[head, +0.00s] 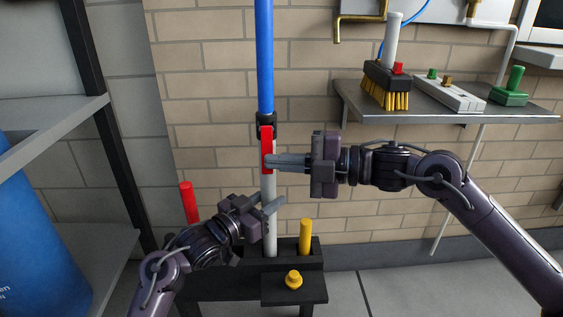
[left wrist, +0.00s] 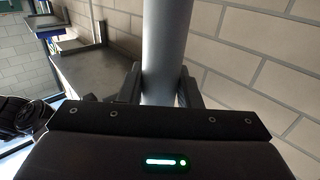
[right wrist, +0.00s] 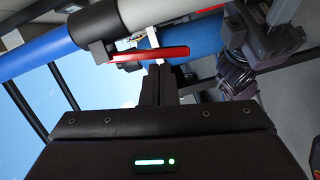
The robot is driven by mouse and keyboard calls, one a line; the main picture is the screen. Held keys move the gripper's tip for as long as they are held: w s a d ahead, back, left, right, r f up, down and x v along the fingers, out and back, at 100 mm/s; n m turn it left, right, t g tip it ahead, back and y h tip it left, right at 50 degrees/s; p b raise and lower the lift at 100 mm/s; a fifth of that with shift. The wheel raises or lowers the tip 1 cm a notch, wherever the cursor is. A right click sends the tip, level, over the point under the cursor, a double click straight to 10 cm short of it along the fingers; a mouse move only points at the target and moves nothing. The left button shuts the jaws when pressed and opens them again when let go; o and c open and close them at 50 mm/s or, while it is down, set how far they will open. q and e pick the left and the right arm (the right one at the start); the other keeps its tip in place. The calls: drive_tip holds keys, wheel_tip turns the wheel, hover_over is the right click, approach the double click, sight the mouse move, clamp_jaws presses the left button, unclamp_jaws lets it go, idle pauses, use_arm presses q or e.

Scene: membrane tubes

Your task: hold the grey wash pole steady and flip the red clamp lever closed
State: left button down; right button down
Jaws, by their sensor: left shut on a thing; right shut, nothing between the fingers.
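The grey wash pole (head: 269,225) stands upright in the black stand, with a blue upper section (head: 265,60) above a black clamp collar (head: 266,122). The red clamp lever (head: 266,145) lies along the pole just below the collar, close to it. My left gripper (head: 270,206) is shut around the grey pole low down; the left wrist view shows the pole (left wrist: 167,50) between its fingers. My right gripper (head: 270,161) is shut and empty, its fingertips at the lever. In the right wrist view the fingertips sit beside the red lever (right wrist: 150,54); contact is unclear.
A grey rack (head: 60,120) with a blue drum (head: 40,240) is at left.

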drive_tip(key=shift+w+f+n, duration=0.4)
drive_tip(key=shift+w+n, duration=0.25)
drive_tip(key=shift+n, duration=0.05)
drive_tip(key=s+d, duration=0.6)
drive_tip(key=d, duration=0.3)
drive_tip(key=shift+s+d, duration=0.25)
drive_tip(key=shift+d, duration=0.1)
drive_tip(key=shift+r, duration=0.1)
